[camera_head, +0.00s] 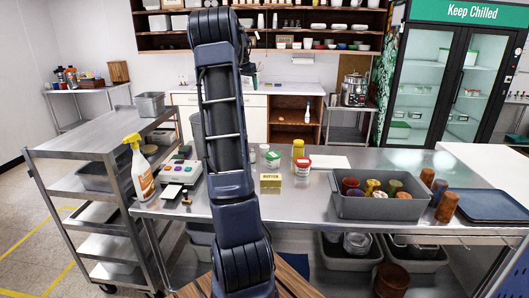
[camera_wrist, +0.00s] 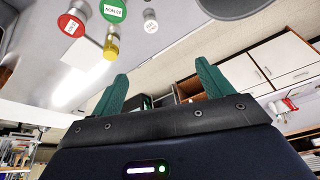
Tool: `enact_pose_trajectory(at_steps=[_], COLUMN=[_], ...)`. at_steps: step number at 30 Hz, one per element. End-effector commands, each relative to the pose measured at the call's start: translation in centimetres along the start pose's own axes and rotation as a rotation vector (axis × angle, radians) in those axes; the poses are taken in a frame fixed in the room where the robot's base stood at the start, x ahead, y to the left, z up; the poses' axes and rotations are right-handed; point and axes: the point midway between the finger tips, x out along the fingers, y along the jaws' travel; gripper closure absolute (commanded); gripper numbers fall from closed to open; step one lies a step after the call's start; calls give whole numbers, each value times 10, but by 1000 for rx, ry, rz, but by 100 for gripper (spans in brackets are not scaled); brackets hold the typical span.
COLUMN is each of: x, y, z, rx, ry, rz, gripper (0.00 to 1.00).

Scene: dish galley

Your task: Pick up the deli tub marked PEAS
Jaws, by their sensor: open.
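On the steel counter in the head view stand a clear tub with a red lid (camera_head: 303,166) and a green-lidded tub (camera_head: 273,158). In the wrist view a red lid (camera_wrist: 71,25) and a green lid (camera_wrist: 113,9) carry white labels, at the upper left. I cannot surely read PEAS on either. A small white-lidded container (camera_wrist: 150,21) stands to their right, its label too small to read. My gripper (camera_wrist: 161,70) shows its green fingers apart with nothing between them, away from the tubs. In the head view my arm hides the gripper.
A yellow-capped bottle (camera_head: 298,149), a butter box (camera_head: 271,183) and a white sheet (camera_head: 328,162) are near the tubs. A grey bin (camera_head: 378,208) of cups stands to the right. A spray bottle (camera_head: 138,168) stands at left. Bare counter lies before the butter box.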

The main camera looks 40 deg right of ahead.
Motion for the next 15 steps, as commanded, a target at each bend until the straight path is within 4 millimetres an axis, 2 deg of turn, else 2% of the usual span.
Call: enact_pose_trajectory(at_steps=[1, 3, 6, 15], x=[14, 26, 41, 70], y=[2, 5, 7, 15], z=[-15, -30, -46, -79], rx=[23, 50, 78, 132], ry=[7, 18, 28, 54], rz=[19, 38, 59, 102], gripper=[21, 21, 21, 21])
